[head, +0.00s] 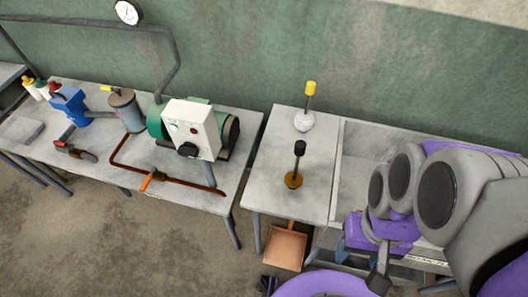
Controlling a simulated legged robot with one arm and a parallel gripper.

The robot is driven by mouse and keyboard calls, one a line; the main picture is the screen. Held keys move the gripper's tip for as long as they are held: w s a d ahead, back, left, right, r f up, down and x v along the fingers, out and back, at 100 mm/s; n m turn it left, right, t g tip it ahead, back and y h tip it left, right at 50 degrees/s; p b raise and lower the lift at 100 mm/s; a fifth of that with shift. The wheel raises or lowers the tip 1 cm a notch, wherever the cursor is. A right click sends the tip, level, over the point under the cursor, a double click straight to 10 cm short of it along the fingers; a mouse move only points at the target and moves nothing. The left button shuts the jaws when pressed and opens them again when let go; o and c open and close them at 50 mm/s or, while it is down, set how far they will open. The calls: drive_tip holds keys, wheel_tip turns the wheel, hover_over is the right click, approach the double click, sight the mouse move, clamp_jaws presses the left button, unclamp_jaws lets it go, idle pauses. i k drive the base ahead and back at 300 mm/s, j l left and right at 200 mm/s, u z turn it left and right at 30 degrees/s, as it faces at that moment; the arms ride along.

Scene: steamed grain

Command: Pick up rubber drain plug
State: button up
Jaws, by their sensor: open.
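I cannot make out a rubber drain plug for certain. A dark-handled thing with a round amber-brown base (294,180) stands upright on the pale grey bench. Behind it stands a white round-headed brush with a yellow-tipped handle (304,121). My grey and purple arm covers the right side of the head view. My gripper (380,266) appears low in front of the bench, apart from both upright things. Its fingers are only partly visible, and nothing shows held in it. The arm hides much of the right part of the bench.
A left table (205,199) carries a green motor with a white control box (191,130), a rust-brown bent pipe (120,150), a blue device (70,104) and several bottles. A copper-coloured dustpan (285,248) is below the bench's front edge. The bench front around the amber-based thing is clear.

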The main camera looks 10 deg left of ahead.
sight(294, 179)
drive_tip(key=k+j+u, duration=0.1)
drive_tip(key=u, duration=0.25)
drive_tip(key=j+u, duration=0.3)
drive_tip(key=i+j+u, duration=0.1)
drive_tip(key=j+u, duration=0.15)
drive_tip(key=j, duration=0.15)
